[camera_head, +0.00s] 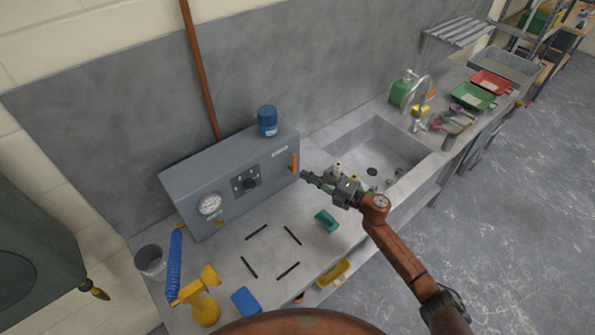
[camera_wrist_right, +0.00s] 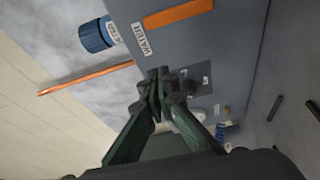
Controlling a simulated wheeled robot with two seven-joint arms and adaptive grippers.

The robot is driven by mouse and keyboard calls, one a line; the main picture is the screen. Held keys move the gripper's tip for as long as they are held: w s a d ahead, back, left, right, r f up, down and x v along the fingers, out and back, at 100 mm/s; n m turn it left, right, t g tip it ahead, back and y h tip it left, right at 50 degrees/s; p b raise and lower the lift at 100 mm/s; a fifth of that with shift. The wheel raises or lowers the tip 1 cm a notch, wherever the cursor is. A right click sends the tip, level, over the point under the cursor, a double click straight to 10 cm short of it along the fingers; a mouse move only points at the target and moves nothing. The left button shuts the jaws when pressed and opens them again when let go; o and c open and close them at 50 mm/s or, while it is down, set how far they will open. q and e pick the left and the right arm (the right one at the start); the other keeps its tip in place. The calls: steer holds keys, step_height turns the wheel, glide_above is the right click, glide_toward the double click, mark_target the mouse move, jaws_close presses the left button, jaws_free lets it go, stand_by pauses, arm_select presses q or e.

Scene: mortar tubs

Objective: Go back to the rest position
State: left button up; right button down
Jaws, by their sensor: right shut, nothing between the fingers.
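My right gripper (camera_head: 305,176) is shut and empty. It is held above the counter, close to the right end of the grey control box (camera_head: 228,186) and beside its orange lever (camera_head: 294,163). In the right wrist view the closed fingertips (camera_wrist_right: 160,88) point at the box front, where the orange lever (camera_wrist_right: 178,14) and a label reading WATER show. Whether the fingertips touch the box cannot be told. My right arm comes in from the lower right. My left gripper is not in either view.
A sink (camera_head: 372,150) lies right of the gripper. A blue-capped jar (camera_head: 267,121) stands on the box. A teal item (camera_head: 326,220), a yellow spray bottle (camera_head: 203,297), a blue sponge (camera_head: 246,301) and a bucket (camera_head: 149,260) are on the counter. Red (camera_head: 491,83) and green (camera_head: 473,96) trays lie beyond the sink.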

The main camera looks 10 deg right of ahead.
steer(key=shift+s+d, duration=0.4)
steer(key=shift+d, duration=0.15)
